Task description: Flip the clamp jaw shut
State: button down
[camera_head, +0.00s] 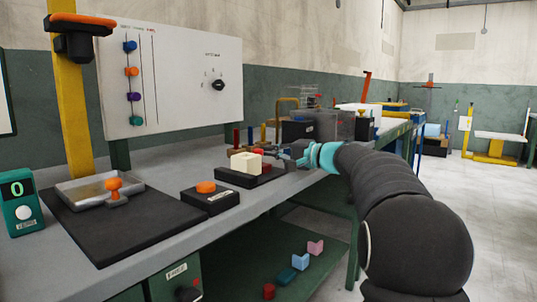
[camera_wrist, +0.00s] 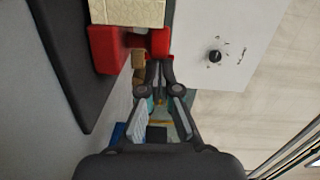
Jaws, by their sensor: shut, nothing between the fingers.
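The clamp stands on a black base (camera_head: 230,182) on the workbench, with a cream foam block (camera_head: 240,168) on it. In the wrist view the foam block (camera_wrist: 128,12) is at the top, beside a red body (camera_wrist: 106,50) of the clamp. A smaller red part (camera_wrist: 160,42), which looks like the clamp jaw, is just past my fingertips. My gripper (camera_wrist: 158,66) is shut and empty, its tips close to this red part; contact cannot be told. In the head view my gripper (camera_head: 284,162) is right of the foam block. The jaw's angle is unclear there.
An orange button box (camera_head: 207,198) stands left of the clamp. A metal tray (camera_head: 92,192) with an orange-knobbed tool (camera_head: 115,190) is further left. Coloured blocks lie on the lower shelf (camera_head: 300,270).

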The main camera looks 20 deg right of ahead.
jog(key=shift+a, duration=0.15)
jog(key=shift+w+d+r, duration=0.15)
jog(key=shift+d+r, duration=0.05)
jog(key=shift+d, duration=0.15)
jog(key=d, duration=0.1)
jog(key=w+d+p, duration=0.1)
jog(key=shift+w+d+r+p, duration=0.2)
jog(key=shift+d+p, duration=0.1)
jog(key=shift+d, duration=0.1)
jog(key=shift+s+d+f+b, duration=0.15)
jog(key=shift+d, duration=0.25)
jog(key=shift+s+d+f+b, duration=0.1)
jog(key=shift+s+d+b, duration=0.05)
jog(key=shift+d, duration=0.2)
jog(key=v, duration=0.8)
jog(key=shift+s+b, duration=0.4)
jog(key=shift+d, duration=0.1)
